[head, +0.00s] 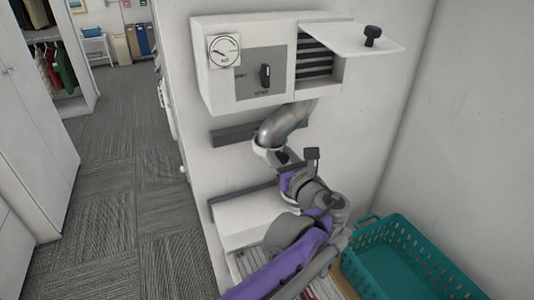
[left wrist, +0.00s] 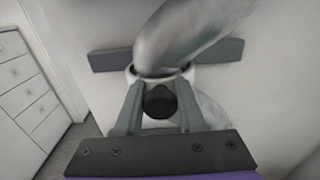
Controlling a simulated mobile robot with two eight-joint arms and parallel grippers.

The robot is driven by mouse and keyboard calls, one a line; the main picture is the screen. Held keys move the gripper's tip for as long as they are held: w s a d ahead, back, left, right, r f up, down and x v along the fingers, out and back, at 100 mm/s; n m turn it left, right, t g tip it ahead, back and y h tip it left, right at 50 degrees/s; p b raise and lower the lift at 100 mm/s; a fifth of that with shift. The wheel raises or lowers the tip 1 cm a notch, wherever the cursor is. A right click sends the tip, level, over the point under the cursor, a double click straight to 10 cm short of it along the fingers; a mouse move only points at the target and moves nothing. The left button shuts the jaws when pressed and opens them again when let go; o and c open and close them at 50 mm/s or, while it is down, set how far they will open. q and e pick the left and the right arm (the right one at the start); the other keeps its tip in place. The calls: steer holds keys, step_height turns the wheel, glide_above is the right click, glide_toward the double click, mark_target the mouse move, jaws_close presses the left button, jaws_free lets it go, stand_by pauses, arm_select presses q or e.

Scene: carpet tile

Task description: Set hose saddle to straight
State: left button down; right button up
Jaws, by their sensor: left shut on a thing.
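The grey hose (head: 287,122) comes down from under the wall box and bends to the lower left. It also shows in the left wrist view (left wrist: 195,30). The white hose saddle (head: 262,151) sits around its lower end, and its pale rim shows in the left wrist view (left wrist: 131,72). The hose meets the saddle at a slant. My left gripper (head: 281,158) is at the saddle. In the left wrist view its fingers (left wrist: 160,103) are shut on a dark round knob (left wrist: 160,101) at the saddle. The fingers hide part of the saddle. My right gripper is out of view.
The white wall box (head: 225,85) above has a gauge (head: 224,50), a black dial (head: 265,76) and a raised flap (head: 350,36). A dark rail (head: 232,135) runs behind the hose. A teal basket (head: 440,262) stands at lower right. Carpet at left is clear.

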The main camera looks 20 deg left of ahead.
arm_select(q)
steer(key=w+d, duration=0.6)
steer(key=w, duration=0.1)
steer(key=shift+d, duration=0.2)
steer(key=shift+w+r, duration=0.1)
steer(key=c, duration=0.9)
jaws_free()
steer(key=o, duration=0.4)
steer(key=shift+w+d, duration=0.15)
steer(key=shift+c, duration=0.2)
steer(key=v, duration=1.1)
steer(key=shift+b, duration=0.35)
